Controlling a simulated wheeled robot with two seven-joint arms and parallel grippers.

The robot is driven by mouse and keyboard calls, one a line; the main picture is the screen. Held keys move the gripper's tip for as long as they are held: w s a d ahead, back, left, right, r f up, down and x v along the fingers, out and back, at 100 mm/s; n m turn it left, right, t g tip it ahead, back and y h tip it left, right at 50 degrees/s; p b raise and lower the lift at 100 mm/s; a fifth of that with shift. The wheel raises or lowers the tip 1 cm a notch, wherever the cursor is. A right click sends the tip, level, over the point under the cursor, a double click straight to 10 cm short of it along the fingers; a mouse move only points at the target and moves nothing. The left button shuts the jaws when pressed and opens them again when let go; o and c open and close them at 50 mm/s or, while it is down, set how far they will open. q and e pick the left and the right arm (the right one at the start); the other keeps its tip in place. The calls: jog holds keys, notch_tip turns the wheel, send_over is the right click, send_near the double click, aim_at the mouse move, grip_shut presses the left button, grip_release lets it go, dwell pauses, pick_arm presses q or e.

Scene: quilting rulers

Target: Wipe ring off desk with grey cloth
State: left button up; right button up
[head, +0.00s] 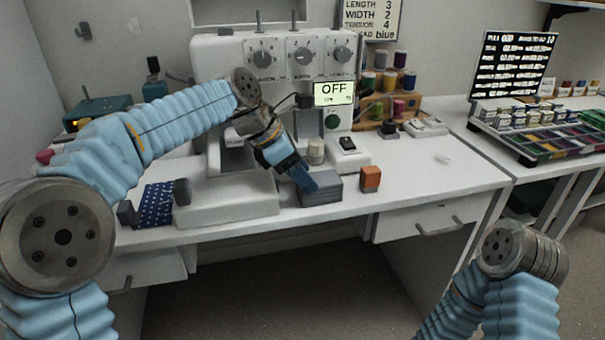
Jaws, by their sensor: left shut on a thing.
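The grey cloth (325,193) appears as a folded, block-like grey stack on the desk's front part, in front of the sewing machine. My left gripper (304,180) comes down on its left part, with blue fingers shut on it. The fingers hide part of the cloth's top. A small pale mark (443,158) shows on the desk (440,178) to the right; I cannot tell if it is the ring. My right arm shows at the lower right, but its gripper is not in view.
An orange-brown block (370,178) stands just right of the cloth. A white switch box (348,153) and a small pale jar (316,151) are behind it. The sewing machine (225,195) stands left. Thread spools (388,80) stand at the back. The desk's right part is mostly clear.

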pick_arm(q)
jog(key=shift+w+a+f, duration=0.15)
jog(key=shift+w+a, duration=0.05)
jog(key=shift+w, duration=0.3)
jog(key=shift+w+a+f, duration=0.1)
jog(key=shift+w+a, duration=0.05)
jog(key=shift+w, duration=0.3)
notch_tip(320, 180, up, 4)
jog(key=p, duration=0.3)
jog(key=shift+f+p, duration=0.25)
jog(key=shift+p, duration=0.1)
jog(key=shift+r, duration=1.25)
